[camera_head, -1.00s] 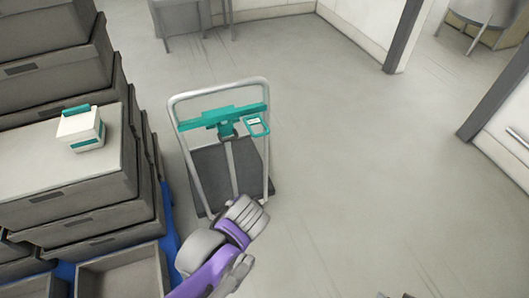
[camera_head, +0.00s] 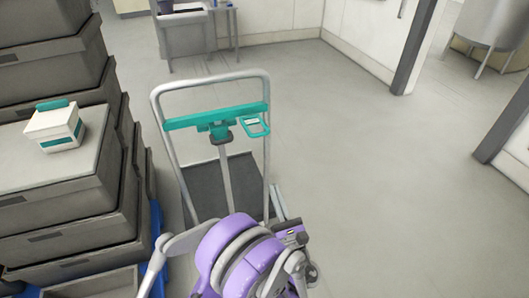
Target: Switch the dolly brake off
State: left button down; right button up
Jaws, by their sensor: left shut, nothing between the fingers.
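The dolly stands on the floor left of centre, with a dark flat deck (camera_head: 205,188) and an upright grey tube frame (camera_head: 157,120). A teal crossbar (camera_head: 185,122) spans the frame, with a teal loop (camera_head: 257,127) at its right end. A grey lever (camera_head: 225,170) with a dark grip at its top runs down from the bar's middle. I cannot tell which part sets the brake or its setting. My left gripper (camera_head: 278,203), on the purple and grey arm, is shut and empty by the frame's lower right side; contact is unclear. My right gripper is out of view.
Stacked grey crates (camera_head: 60,205) stand close on the left, with a white and teal box (camera_head: 55,127) on top. A table (camera_head: 195,32) stands at the back. Dark posts (camera_head: 414,50) stand at the right. The floor right of the dolly is clear.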

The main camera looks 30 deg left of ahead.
pick_arm(q)
jog(key=shift+r, duration=0.1)
jog(key=d+r+x, duration=0.1)
jog(key=r+x, duration=0.1)
jog(key=x, duration=1.1)
jog(key=shift+s+r+p, duration=0.25)
jog(key=shift+s+p, duration=0.05)
jog(key=shift+s, duration=0.1)
jog(key=shift+r, duration=0.1)
